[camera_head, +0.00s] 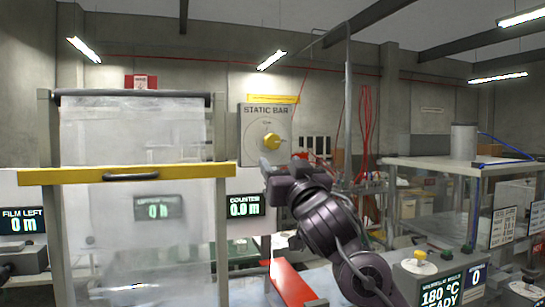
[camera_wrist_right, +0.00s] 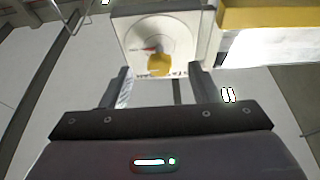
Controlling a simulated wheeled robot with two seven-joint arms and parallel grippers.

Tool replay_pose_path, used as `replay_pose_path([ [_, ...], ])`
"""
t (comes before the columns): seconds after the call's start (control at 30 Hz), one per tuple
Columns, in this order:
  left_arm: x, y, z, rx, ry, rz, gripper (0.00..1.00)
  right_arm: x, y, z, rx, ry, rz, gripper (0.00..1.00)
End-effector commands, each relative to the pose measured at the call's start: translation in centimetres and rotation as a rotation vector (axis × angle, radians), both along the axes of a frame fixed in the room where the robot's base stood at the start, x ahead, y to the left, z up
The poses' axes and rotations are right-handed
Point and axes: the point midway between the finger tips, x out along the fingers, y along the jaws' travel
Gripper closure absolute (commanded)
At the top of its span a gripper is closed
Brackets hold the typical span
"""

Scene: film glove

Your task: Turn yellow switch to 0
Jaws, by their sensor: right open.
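The yellow switch (camera_head: 271,141) is a round knob on the grey STATIC BAR panel (camera_head: 250,150) on the back wall. Its small dial labels are too small to read. My right gripper (camera_head: 270,168) is in front of the panel, just below the switch in the head view. In the right wrist view the yellow switch (camera_wrist_right: 160,66) shows between and beyond the two open fingers (camera_wrist_right: 160,80), on a pale round dial with a small red mark. The fingers are apart and hold nothing; no contact with the switch shows. My left gripper is not in view.
A frame with clear film and a yellow bar (camera_head: 70,176) stands at left. A counter display (camera_head: 245,205) is below the panel. A control box with another yellow knob (camera_head: 420,254) is at lower right, near my right arm.

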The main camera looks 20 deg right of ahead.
Motion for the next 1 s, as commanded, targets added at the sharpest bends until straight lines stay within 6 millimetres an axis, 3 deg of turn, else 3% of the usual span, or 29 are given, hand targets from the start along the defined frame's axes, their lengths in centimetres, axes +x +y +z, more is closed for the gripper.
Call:
replay_pose_path([
  [0.17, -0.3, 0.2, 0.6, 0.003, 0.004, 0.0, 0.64, 0.4, -0.2, 2.6, 0.005, -0.042, 0.004, 0.45],
  [0.4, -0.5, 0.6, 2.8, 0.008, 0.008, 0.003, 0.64, 3.8, -0.1, 4.3, 0.005, -0.04, 0.002, 0.45],
  [0.67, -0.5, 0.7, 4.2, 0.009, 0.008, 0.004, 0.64, 6.6, 0.0, 5.1, 0.005, -0.04, 0.002, 0.45],
  [1.0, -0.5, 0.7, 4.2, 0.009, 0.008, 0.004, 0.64, 6.9, 0.0, 5.0, 0.004, -0.041, 0.003, 0.47],
])
